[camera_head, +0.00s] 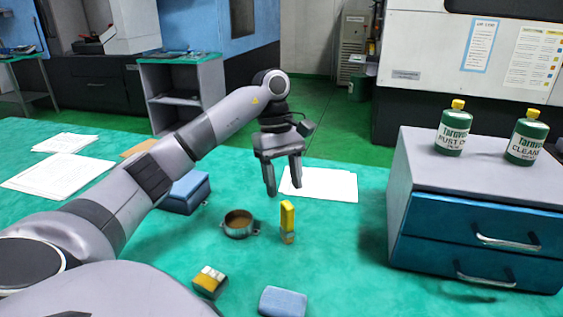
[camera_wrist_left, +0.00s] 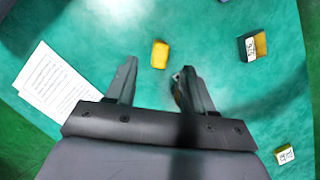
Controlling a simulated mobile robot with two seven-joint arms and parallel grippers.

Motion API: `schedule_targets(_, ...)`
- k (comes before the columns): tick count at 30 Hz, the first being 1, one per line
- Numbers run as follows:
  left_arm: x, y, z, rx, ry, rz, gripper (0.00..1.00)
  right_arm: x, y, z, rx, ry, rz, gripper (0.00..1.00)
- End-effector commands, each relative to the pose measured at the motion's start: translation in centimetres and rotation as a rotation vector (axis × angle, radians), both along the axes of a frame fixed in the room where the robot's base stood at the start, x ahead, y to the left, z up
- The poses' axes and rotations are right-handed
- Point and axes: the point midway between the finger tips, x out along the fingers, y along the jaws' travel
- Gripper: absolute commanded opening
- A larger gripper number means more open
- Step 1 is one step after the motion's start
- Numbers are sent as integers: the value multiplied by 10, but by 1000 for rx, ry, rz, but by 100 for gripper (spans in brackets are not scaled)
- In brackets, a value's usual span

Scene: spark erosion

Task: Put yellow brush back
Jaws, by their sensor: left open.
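The yellow brush (camera_head: 287,216) stands upright on the green bench in the head view, yellow part up and a brownish lower end on the bench. A round metal cup (camera_head: 239,224) with a brown inside stands just left of it. My left gripper (camera_head: 284,192) hangs over the bench with its fingers pointing down, open and empty, apart from the brush. In the left wrist view a yellow piece (camera_wrist_left: 160,54), probably the brush's top, lies beyond the open fingers of my left gripper (camera_wrist_left: 157,82). My right gripper is not in view.
A blue box (camera_head: 186,192) lies behind the cup. A yellow-and-black block (camera_head: 210,281) and a blue block (camera_head: 283,302) lie nearer. White paper (camera_head: 325,186) lies behind the gripper. A drawer cabinet (camera_head: 470,225) with two green bottles stands right.

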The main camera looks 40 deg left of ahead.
Motion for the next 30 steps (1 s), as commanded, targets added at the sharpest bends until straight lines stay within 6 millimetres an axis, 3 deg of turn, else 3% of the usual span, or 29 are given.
schedule_targets(3,1,5,20,1,-2,2,53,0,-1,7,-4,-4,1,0)
schedule_targets(9,2,9,34,0,0,1,53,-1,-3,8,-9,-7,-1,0)
schedule_targets(30,3,10,37,0,0,0,53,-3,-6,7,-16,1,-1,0)
